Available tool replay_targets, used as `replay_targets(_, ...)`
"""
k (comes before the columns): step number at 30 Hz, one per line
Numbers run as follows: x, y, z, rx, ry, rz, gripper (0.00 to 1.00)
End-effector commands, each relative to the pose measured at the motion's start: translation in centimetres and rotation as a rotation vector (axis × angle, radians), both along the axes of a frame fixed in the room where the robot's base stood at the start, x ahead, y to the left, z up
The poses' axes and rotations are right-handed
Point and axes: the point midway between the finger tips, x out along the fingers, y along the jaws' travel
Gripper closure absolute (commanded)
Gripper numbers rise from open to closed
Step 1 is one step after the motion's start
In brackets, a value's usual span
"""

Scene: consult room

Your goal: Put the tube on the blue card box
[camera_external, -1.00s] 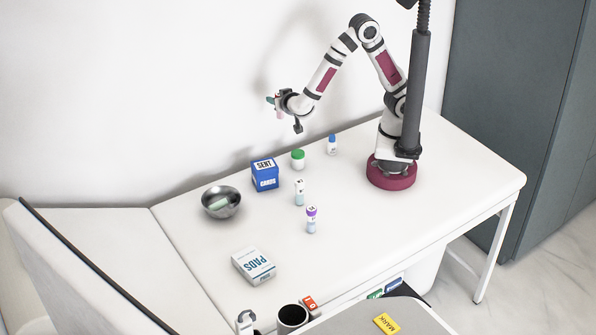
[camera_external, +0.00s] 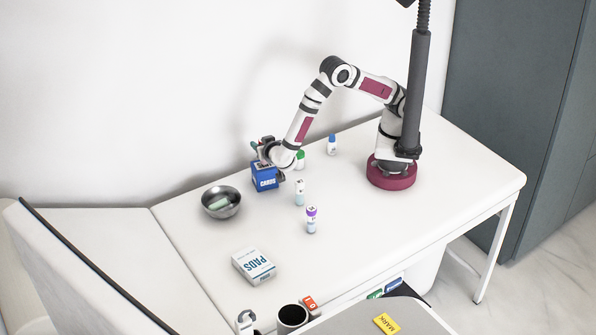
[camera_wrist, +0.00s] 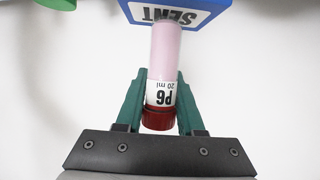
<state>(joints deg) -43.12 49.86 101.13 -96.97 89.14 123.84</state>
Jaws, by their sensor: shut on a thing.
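My gripper (camera_external: 257,150) is low over the blue card box (camera_external: 267,184) near the back of the table. In the wrist view its green fingers (camera_wrist: 160,105) are shut on a tube (camera_wrist: 164,55) with pink contents, a white "P6 20 ml" label and a dark red cap. The tube's far end overlaps the edge of the blue box (camera_wrist: 185,22) with its "SENT" label. I cannot tell whether the tube touches the box. In the external view my gripper hides the tube and most of the box's top.
A green-capped jar (camera_external: 300,160) stands just right of the box, partly behind my arm. A vial (camera_external: 299,193), a purple-capped tube (camera_external: 312,220) and a blue-capped bottle (camera_external: 332,145) stand nearby. A metal bowl (camera_external: 212,210) is left. A PADS box (camera_external: 254,265) lies in front.

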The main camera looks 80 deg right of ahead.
Motion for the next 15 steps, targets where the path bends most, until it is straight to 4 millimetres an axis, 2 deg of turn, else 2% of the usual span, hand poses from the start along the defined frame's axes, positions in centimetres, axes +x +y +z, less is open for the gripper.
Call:
replay_targets(3, -0.01, -0.01, -0.3, -0.001, 0.001, 0.0, 1.0)
replay_targets(4, -0.01, -0.01, -0.3, 0.0, 0.0, 0.0, 0.59)
replay_targets(8, 0.0, -0.01, -0.26, 0.0, 0.0, 0.0, 0.36)
replay_targets(9, 0.0, -0.01, -0.26, 0.0, 0.0, 0.0, 0.33)
replay_targets(15, 0.0, -0.02, -0.25, 0.0, 0.0, 0.0, 0.33)
